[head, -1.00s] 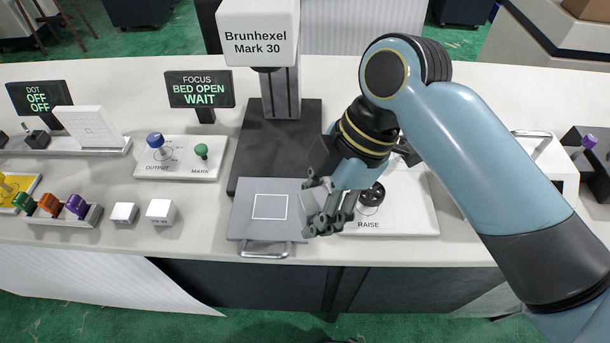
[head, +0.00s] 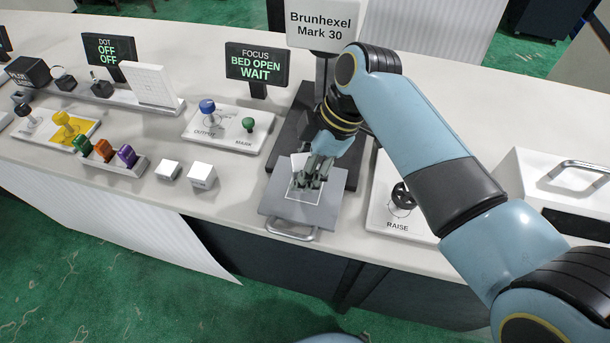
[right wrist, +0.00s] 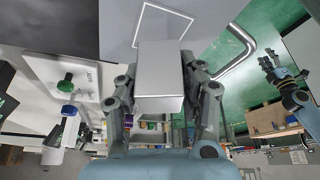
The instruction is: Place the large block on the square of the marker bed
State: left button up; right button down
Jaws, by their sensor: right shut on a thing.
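My right gripper (head: 308,182) is shut on the large block, a pale grey-white box that shows clearly between the fingers in the right wrist view (right wrist: 160,72). In the head view the fingers mostly hide it. The gripper is over the grey marker bed (head: 275,204), in front of the machine. The white outlined square (head: 303,198) is partly covered by the fingers. In the wrist view the block overlaps the square's outline (right wrist: 140,22); whether it touches the bed cannot be told. My left gripper (right wrist: 268,64) shows small at the right of the wrist view; its jaws are unclear.
A metal handle (head: 290,234) runs along the bed's front. The machine head (head: 327,18) stands behind; its screen (head: 255,66) reads BED OPEN WAIT. A RAISE panel (head: 380,215) is to the right. Two small white blocks (head: 168,170) (head: 201,176) and coloured pieces (head: 104,150) are left.

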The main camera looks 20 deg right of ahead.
notch_tip(320, 180, down, 2)
jog(key=shift+f, duration=0.25)
pick_arm(q)
jog(key=shift+s+a+r, duration=0.1)
jog(key=shift+a, duration=0.35)
pick_arm(e)
jog(key=shift+f, duration=0.15)
jog(key=shift+f, duration=0.1)
jog(key=c, duration=0.8)
grip_release()
pick_arm(q)
jog(key=shift+r, duration=0.1)
pick_arm(e)
jog(key=v, duration=1.2)
jog(key=shift+s, duration=0.1)
